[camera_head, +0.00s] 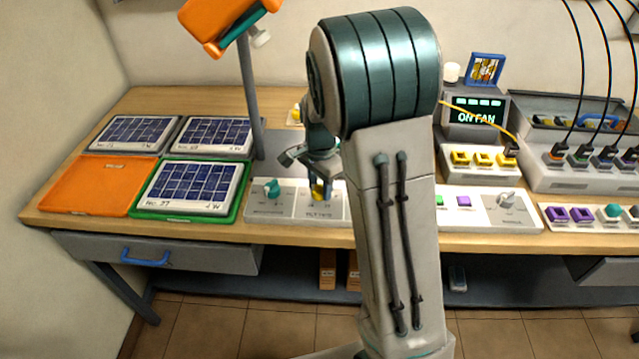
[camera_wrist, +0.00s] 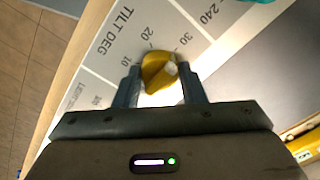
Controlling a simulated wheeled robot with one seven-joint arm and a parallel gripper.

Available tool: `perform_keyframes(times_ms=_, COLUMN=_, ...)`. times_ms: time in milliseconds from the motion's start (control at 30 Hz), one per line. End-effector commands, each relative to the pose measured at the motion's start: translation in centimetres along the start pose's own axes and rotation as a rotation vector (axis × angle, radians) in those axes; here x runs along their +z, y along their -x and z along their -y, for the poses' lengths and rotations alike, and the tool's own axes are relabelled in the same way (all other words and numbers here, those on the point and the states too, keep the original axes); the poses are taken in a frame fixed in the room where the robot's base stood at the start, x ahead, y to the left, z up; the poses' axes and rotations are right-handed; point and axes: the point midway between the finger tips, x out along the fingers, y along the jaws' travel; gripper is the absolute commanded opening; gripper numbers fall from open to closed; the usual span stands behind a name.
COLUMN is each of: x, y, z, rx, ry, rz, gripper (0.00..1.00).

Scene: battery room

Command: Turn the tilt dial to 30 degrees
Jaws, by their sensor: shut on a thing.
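The tilt dial is a yellow knob (camera_wrist: 158,73) with a pale mark, on a light panel (camera_wrist: 122,40) lettered TILT DEG in the wrist view. Numbers 10, 20 and 30 show around it. The pale mark lies on the side of the knob toward the 30. My gripper (camera_wrist: 160,85) has a finger on each side of the knob and is shut on it. In the head view my gripper (camera_head: 320,182) reaches down to the yellow knob (camera_head: 319,192) on the panel strip at the bench's front. My arm hides part of the strip.
Left on the bench (camera_head: 150,98) lie several solar panels, one in a green tray (camera_head: 152,213), beside an orange tray (camera_head: 88,186). A grey post (camera_head: 250,95) stands behind the dial strip. A teal knob (camera_head: 272,188) sits left of the dial. Cables and connectors crowd the right.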

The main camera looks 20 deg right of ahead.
Motion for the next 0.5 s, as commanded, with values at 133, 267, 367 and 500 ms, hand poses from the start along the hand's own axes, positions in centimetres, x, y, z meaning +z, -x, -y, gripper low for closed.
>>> perform_keyframes(times_ms=133, x=-0.13, y=0.26, z=0.23, rx=-0.009, ry=-0.013, rz=-0.004, gripper=0.14)
perform_keyframes(times_ms=267, x=-0.14, y=0.25, z=0.23, rx=-0.009, ry=-0.015, rz=-0.004, gripper=0.14)
perform_keyframes(times_ms=367, x=-0.13, y=0.25, z=0.23, rx=-0.009, ry=-0.015, rz=-0.004, gripper=0.14)
perform_keyframes(times_ms=500, x=-0.13, y=0.25, z=0.23, rx=-0.009, ry=-0.015, rz=-0.004, gripper=0.42)
